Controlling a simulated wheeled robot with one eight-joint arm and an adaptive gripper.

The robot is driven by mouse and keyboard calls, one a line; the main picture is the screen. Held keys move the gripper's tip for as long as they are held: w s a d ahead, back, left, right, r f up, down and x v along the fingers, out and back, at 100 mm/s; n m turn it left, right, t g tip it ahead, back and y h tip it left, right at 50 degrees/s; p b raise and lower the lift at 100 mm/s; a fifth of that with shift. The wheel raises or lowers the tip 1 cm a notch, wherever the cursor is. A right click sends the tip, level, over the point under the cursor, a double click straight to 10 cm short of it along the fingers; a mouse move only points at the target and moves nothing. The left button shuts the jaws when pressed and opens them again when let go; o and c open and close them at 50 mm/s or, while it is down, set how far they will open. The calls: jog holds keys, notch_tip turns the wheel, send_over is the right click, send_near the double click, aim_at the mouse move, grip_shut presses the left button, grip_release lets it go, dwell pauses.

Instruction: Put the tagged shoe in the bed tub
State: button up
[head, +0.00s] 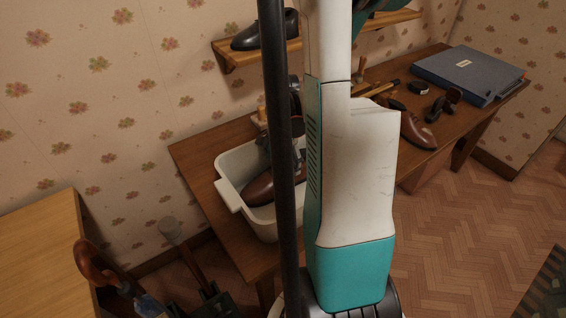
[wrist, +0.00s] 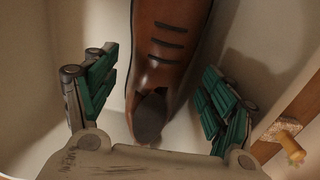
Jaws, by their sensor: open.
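A cream tub (head: 231,197) stands at the left end of the wooden table. A brown leather shoe (head: 259,189) lies inside it, partly hidden behind my arm. My gripper (wrist: 158,64) is open, with one green-padded finger on each side of the shoe and gaps between. I see no tag on this shoe. Another brown shoe (head: 418,131) lies on the table to the right, and a dark shoe (head: 264,31) sits on the wall shelf.
A blue-grey case (head: 467,73) lies at the table's far right. Small dark items (head: 440,104) lie between it and the right-hand shoe. A wooden surface (head: 38,250) is at lower left, with handled tools (head: 96,262) beside it.

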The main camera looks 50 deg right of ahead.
notch_tip(320, 180, up, 11)
jog(key=p, duration=0.3)
